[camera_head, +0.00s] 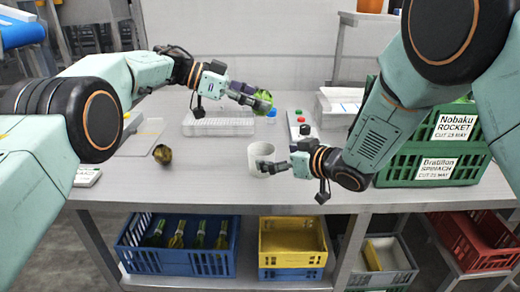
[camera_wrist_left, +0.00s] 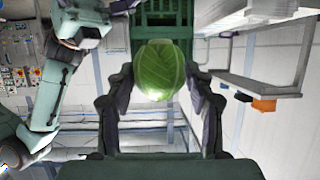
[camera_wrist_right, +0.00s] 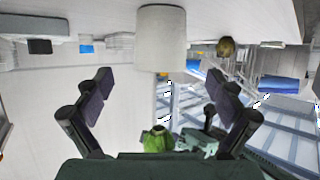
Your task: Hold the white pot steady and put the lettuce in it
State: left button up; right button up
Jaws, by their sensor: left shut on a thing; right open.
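The lettuce (camera_head: 263,106), a round green head, is held in my left gripper (camera_head: 255,98), above the table and up from the pot. It shows between the fingers in the left wrist view (camera_wrist_left: 160,70). The white pot (camera_head: 258,153) stands upright on the table, and its opening is empty as far as I see. My right gripper (camera_head: 272,167) is open at the pot's right front side. In the right wrist view the pot (camera_wrist_right: 162,38) is centred just past the spread fingertips (camera_wrist_right: 160,84). I cannot tell if a finger touches it.
A brown round vegetable (camera_head: 162,154) lies on the table at left. Green labelled crates (camera_head: 430,160) stand at right. The table front (camera_head: 210,180) is clear.

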aim_at(261, 155)
jog(key=shift+x, duration=3.5)
jog(key=shift+a+r, duration=0.1)
jog(key=shift+c, duration=0.2)
